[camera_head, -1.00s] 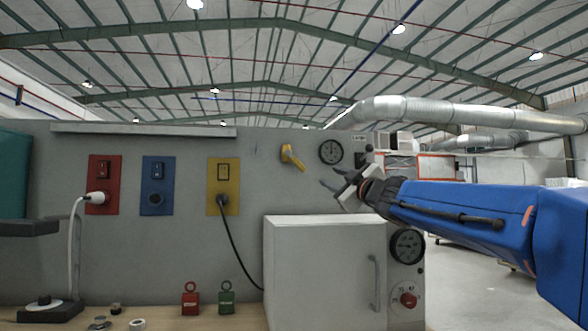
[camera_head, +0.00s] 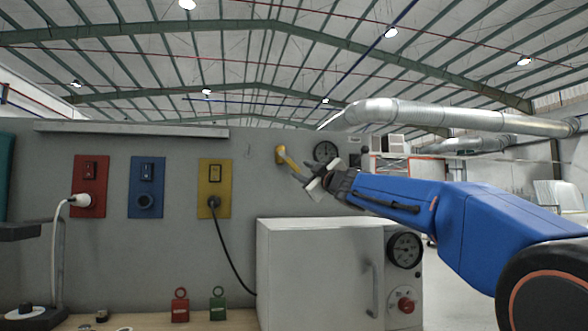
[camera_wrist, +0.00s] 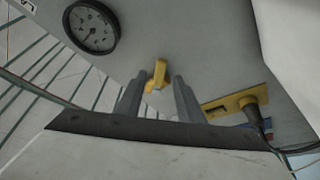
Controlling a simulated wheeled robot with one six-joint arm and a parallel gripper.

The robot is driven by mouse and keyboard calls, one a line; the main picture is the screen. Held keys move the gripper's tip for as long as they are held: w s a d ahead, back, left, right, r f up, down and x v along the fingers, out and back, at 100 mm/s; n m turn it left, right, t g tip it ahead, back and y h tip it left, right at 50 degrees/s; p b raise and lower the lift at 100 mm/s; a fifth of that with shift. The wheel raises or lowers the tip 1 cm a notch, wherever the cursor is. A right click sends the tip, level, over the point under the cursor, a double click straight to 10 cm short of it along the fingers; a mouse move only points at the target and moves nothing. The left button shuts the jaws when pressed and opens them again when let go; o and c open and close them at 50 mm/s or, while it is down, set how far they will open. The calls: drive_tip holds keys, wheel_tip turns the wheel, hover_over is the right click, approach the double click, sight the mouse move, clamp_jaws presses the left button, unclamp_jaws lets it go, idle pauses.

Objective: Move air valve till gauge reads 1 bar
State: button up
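The yellow air valve (camera_head: 285,157) is on the grey wall panel, its handle slanting down to the right in the head view. In the wrist view the valve (camera_wrist: 157,76) shows between and just beyond my two fingertips. My gripper (camera_head: 303,173) is open, its fingers pointing at the valve handle's lower end; whether they touch it I cannot tell. The round pressure gauge (camera_head: 326,152) is on the panel right of the valve. It also shows at the upper left of the wrist view (camera_wrist: 91,27); its numbers are too small to read.
A white oven-like box (camera_head: 315,268) with a handle stands below my gripper. A second dial (camera_head: 404,249) and a red knob (camera_head: 405,305) are at its right. Yellow (camera_head: 215,188), blue (camera_head: 146,187) and red (camera_head: 90,186) socket plates are on the wall to the left.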

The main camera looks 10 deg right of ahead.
sight(295, 167)
drive_tip(key=shift+x, duration=3.55)
clamp_jaws()
